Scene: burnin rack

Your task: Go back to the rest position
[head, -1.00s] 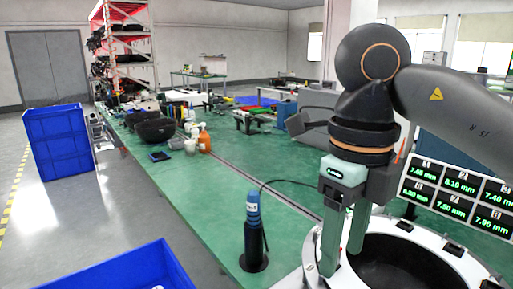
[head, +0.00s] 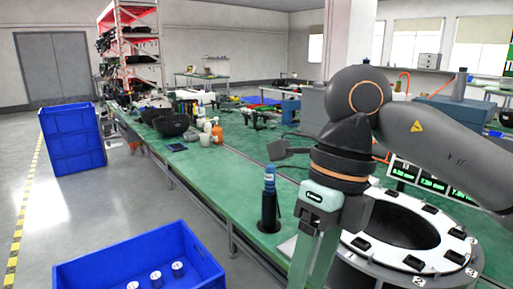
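My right gripper (head: 312,262) comes in on an arm from the right of the head view and points down. Its two green fingers stand close together, and their tips run off the bottom edge, so I cannot tell how far apart they are. I see nothing held between the visible parts. It hangs in front of the white ring-shaped rack (head: 345,262) with black slots and numbers. My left gripper is not in view.
A blue-topped black cylinder tool (head: 269,205) stands on the green bench (head: 215,185), left of the gripper. A blue crate (head: 205,262) with several white-topped cylinders is at the bottom left. Stacked blue crates (head: 72,140) stand farther back. Display screens (head: 418,178) are partly hidden behind my arm.

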